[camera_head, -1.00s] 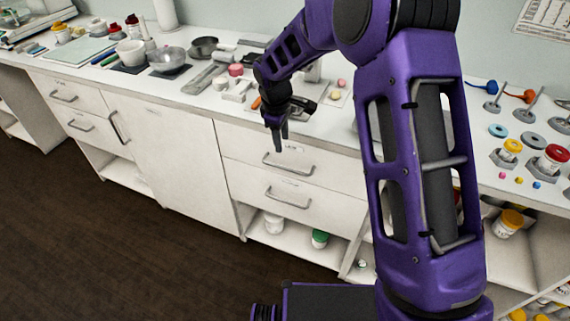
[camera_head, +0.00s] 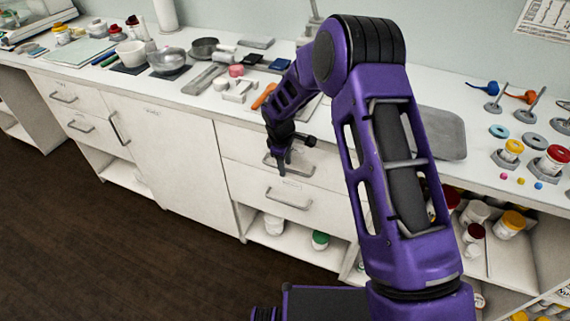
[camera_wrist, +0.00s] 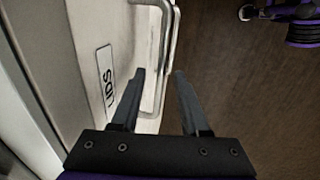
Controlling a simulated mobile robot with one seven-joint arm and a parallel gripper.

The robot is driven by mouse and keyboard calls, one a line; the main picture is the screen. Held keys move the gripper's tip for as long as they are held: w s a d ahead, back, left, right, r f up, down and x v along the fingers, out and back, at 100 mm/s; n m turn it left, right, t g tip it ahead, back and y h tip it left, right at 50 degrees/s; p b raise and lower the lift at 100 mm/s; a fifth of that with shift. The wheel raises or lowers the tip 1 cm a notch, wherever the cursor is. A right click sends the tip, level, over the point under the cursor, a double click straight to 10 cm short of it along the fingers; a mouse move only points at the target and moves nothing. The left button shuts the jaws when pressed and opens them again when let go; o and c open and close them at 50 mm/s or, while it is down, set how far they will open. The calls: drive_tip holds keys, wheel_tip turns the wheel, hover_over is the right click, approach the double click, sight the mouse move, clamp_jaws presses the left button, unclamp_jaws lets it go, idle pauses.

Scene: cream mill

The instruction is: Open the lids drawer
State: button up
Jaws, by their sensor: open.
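The lids drawer (camera_wrist: 88,40) has a white front with a "LIDS" label (camera_wrist: 106,77) in the wrist view. In the head view it appears to be the upper drawer (camera_head: 240,150) of the right-hand pair, and it looks shut. Its silver bar handle (camera_wrist: 166,50) runs lengthwise in the wrist view; in the head view the handle (camera_head: 305,174) is partly hidden by my gripper. My gripper (camera_wrist: 160,72) is open, pointing down at the handle, with the bar appearing between its fingertips. I cannot tell whether either finger touches it. The gripper (camera_head: 281,168) also shows in the head view.
A second drawer with a handle (camera_head: 288,199) is just below, above an open shelf with jars (camera_head: 320,240). A white cupboard door (camera_head: 165,155) is to the left. The counter (camera_head: 225,105) above holds bowls, tools and a grey tray (camera_head: 440,130). The dark floor in front is clear.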

clamp_jaws()
idle(1.3)
